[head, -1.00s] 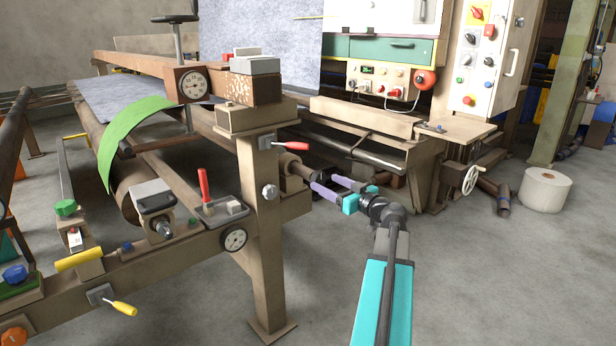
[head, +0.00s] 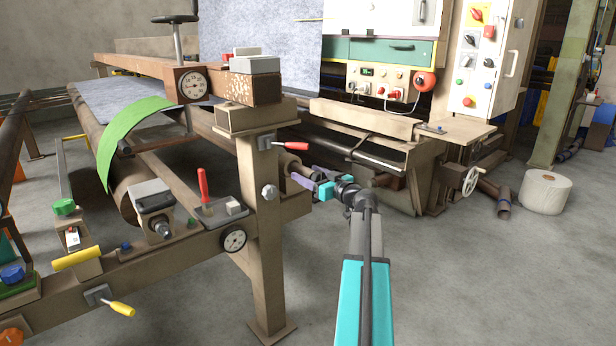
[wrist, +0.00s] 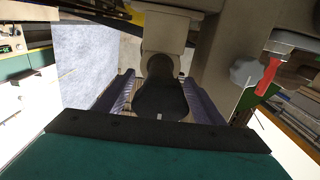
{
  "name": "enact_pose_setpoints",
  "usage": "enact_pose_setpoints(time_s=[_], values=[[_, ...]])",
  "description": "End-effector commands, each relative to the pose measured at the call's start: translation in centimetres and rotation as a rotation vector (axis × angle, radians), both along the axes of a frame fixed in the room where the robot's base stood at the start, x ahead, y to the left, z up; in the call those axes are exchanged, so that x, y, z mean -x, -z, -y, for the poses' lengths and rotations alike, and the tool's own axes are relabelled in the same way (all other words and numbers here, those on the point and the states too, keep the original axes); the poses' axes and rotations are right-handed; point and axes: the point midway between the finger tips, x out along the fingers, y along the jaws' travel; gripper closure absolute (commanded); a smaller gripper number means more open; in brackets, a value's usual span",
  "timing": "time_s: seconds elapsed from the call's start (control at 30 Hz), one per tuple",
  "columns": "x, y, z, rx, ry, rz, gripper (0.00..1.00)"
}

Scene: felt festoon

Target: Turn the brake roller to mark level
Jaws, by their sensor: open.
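A gap shows beside each finger, so I see no firm contact.
The tan post (head: 260,230) stands just left of my gripper. A red-handled lever (head: 288,144) sits above it and a grey knob (head: 269,192) on the post. A handwheel (head: 470,181) is at the right. The floor (head: 460,280) at front right is clear.

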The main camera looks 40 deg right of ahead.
Motion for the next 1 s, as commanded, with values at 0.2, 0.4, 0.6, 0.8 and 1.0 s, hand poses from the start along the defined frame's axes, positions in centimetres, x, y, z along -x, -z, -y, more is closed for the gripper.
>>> enact_pose_setpoints(time_s=[0.2,0.4,0.6,0.8,1.0], values=[[0.0,0.0,0.0,0.000,0.000,0.000,0.44],[0.0,0.0,0.0,0.000,0.000,0.000,0.78],[0.0,0.0,-0.3,-0.005,-0.004,0.000,0.78],[-0.1,0.1,-0.2,-0.043,-0.005,0.003,0.78],[-0.1,0.1,-0.2,-0.134,-0.005,0.010,0.78]])
